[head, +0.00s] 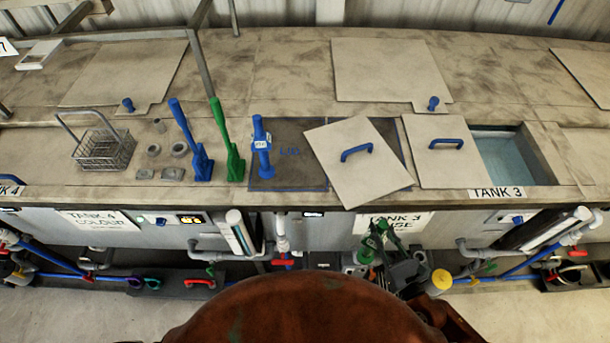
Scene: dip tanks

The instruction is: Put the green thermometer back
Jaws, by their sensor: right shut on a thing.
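My right gripper (391,262) is low in the head view, in front of the tank front below the counter edge. It is shut on a green thing with a pale mark, which I take to be the green thermometer (370,243). The gripper and arm hide its lower part. A similar blue upright piece with a white label (262,146) stands at the left of the dark area marked LID (292,172). My left gripper is not in view.
A blue (187,135) and a green long-handled tool (226,137) stand left of the LID area. A loose lid (358,180) lies askew over its right part. Tank 3's opening (510,157) is partly uncovered. A wire basket (104,150) and small metal parts sit left.

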